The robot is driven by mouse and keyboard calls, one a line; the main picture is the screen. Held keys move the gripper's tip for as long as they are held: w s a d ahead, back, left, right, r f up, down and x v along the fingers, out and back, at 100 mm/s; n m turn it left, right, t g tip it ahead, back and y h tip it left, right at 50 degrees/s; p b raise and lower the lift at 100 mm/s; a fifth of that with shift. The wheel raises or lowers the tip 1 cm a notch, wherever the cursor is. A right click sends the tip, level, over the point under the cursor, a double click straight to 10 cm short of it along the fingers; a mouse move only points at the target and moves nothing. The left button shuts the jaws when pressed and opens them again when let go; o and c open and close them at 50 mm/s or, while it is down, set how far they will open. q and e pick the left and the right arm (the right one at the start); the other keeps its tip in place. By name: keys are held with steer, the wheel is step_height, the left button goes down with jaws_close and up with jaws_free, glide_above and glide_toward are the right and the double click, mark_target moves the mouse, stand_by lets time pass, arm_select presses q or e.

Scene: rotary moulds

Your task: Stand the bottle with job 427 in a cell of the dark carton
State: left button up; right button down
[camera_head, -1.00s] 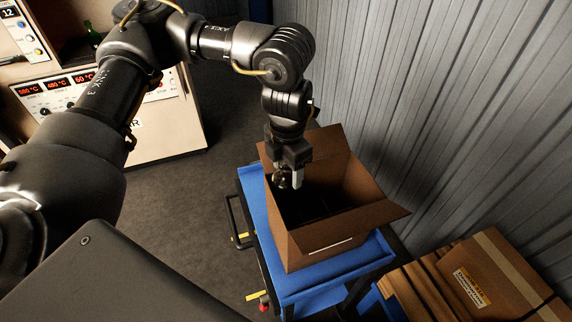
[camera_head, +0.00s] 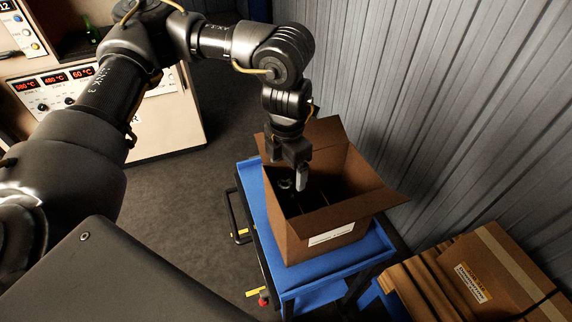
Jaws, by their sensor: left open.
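The carton (camera_head: 320,222) is brown, with a dark inside and open flaps, and stands on a blue cart. Dark dividers show inside it. My left gripper (camera_head: 294,182) points down into the carton's mouth, near its left side. A small dark round thing with a shiny rim, perhaps a bottle's mouth (camera_head: 285,184), shows beside the fingers inside the carton. Its body is hidden, and no job number can be read. My right gripper is not in view.
The blue cart (camera_head: 318,275) has a narrow free border around the carton. A corrugated grey wall (camera_head: 430,90) stands close behind. A control cabinet (camera_head: 165,130) with a green bottle (camera_head: 91,34) is at the left.

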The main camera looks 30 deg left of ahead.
arm_select(q)
steer(key=shift+o, duration=1.2)
step_height(320, 180, up, 10)
steer(key=p, duration=0.8)
steer(key=shift+p, duration=0.35)
